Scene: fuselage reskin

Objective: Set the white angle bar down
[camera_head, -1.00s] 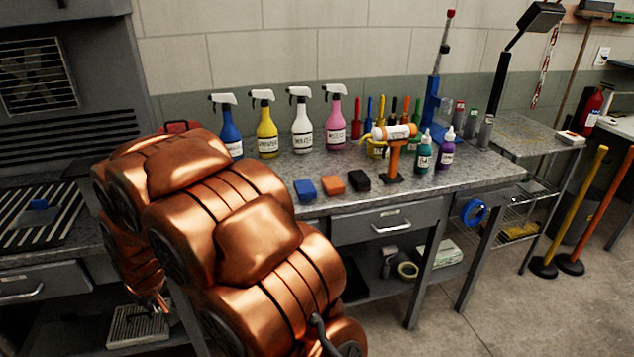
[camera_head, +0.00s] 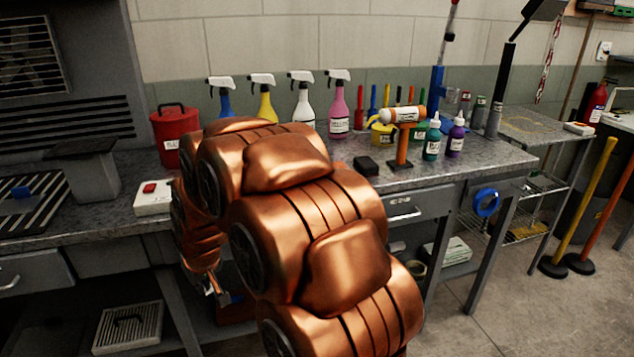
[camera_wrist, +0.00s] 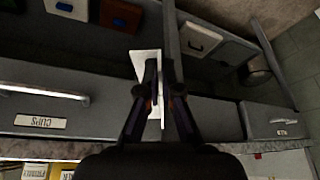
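The white angle bar (camera_wrist: 141,64) shows in the wrist view between the fingers of my gripper (camera_wrist: 160,75). One of its faces lies left of the fingers, and a thin white edge runs down between them. The fingers are closed in on it, and much of it is hidden behind them. In the head view my copper arm covers most of the gripper, and only a small part shows low in front of the bench. The bar cannot be made out clearly there.
A drawer labelled CUPS (camera_wrist: 40,121) and the bench underside are close in the wrist view. In the head view the workbench (camera_head: 480,165) carries spray bottles, a red bucket (camera_head: 174,133) and a white box with a red button (camera_head: 153,197). A vented box (camera_head: 128,328) sits low at left.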

